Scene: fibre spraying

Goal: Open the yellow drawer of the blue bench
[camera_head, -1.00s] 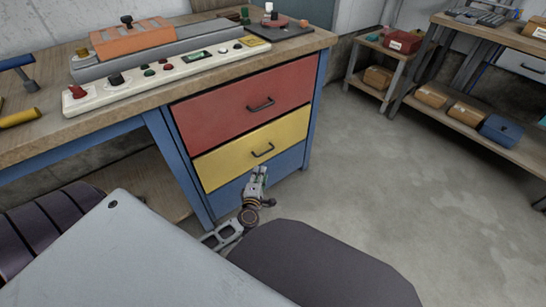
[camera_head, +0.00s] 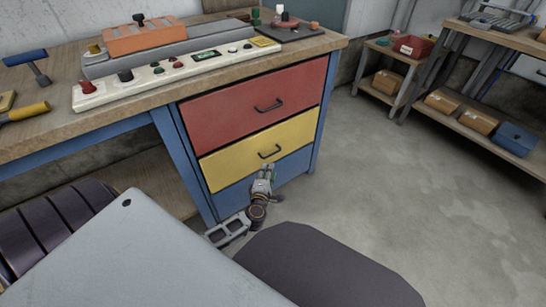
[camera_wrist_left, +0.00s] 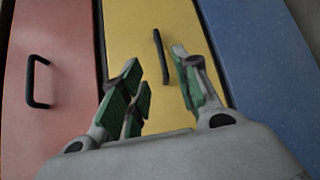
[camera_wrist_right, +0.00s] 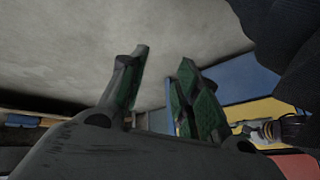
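The blue bench (camera_head: 60,152) has a drawer stack with a red drawer (camera_head: 225,112) on top, the yellow drawer (camera_head: 225,160) in the middle and a blue drawer (camera_head: 232,196) below. All look closed. The yellow drawer has a dark handle (camera_head: 270,152); it also shows in the left wrist view (camera_wrist_left: 160,55). My left gripper (camera_head: 266,172) is just below that handle; in its wrist view (camera_wrist_left: 160,75) its green-padded fingers are open, with the handle ahead between them and apart from them. My right gripper (camera_wrist_right: 160,75) is open and empty, facing the floor and wall.
A shelf with brown boxes (camera_head: 480,121) and a blue box (camera_head: 515,138) is at the right. The floor before the drawers' right side is clear.

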